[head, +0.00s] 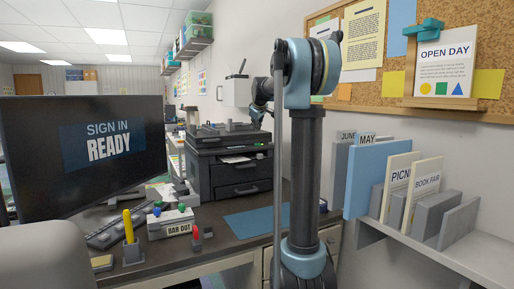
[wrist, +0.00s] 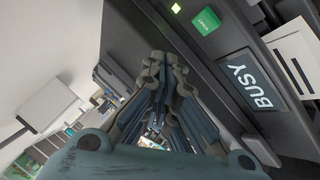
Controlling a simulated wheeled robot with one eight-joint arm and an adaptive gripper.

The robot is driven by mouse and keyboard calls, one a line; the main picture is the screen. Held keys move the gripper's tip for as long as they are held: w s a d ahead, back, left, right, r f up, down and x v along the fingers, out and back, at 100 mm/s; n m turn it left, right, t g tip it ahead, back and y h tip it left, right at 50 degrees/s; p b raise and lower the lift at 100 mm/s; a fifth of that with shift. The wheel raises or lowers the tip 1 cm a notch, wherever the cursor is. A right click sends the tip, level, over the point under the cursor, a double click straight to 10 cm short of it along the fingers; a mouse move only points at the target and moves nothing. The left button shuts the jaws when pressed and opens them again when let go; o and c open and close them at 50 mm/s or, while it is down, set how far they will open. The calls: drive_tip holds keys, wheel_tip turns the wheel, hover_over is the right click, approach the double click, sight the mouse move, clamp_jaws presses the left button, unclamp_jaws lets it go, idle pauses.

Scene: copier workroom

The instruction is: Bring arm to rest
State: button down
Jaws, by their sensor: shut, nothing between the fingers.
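My gripper (wrist: 165,62) shows in the wrist view with its dark fingers together and nothing between them. It is beside the copier's dark panel, which has a green start button (wrist: 205,21) and a display reading BUSY (wrist: 250,86). I cannot tell whether the fingers touch the panel. In the head view my arm rises at right of centre and bends toward the dark copier (head: 228,172) behind it. The gripper itself is hard to make out there.
A monitor (head: 82,150) reading SIGN IN READY stands at left on the desk. A blue mat (head: 256,220) lies bare. Upright folders (head: 365,180) fill the right shelf under a corkboard (head: 495,50).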

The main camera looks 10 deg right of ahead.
idle(0.3)
drive_tip(key=s+f+m+g, duration=0.2)
drive_tip(key=s+f, duration=0.9)
drive_tip(key=s, duration=0.7)
drive_tip(key=s+f+m+g, duration=0.2)
drive_tip(key=s+f+m, duration=0.2)
drive_tip(key=s+f, duration=0.8)
drive_tip(key=s+f+m+g, duration=0.2)
drive_tip(key=s+f, duration=1)
drive_tip(key=s, duration=1.4)
drive_tip(key=shift+s+d+m+g, duration=0.2)
drive_tip(key=shift+d+m+g, duration=0.2)
drive_tip(key=shift+g, duration=0.1)
drive_tip(key=shift+w+f, duration=0.2)
drive_tip(key=shift+w, duration=0.25)
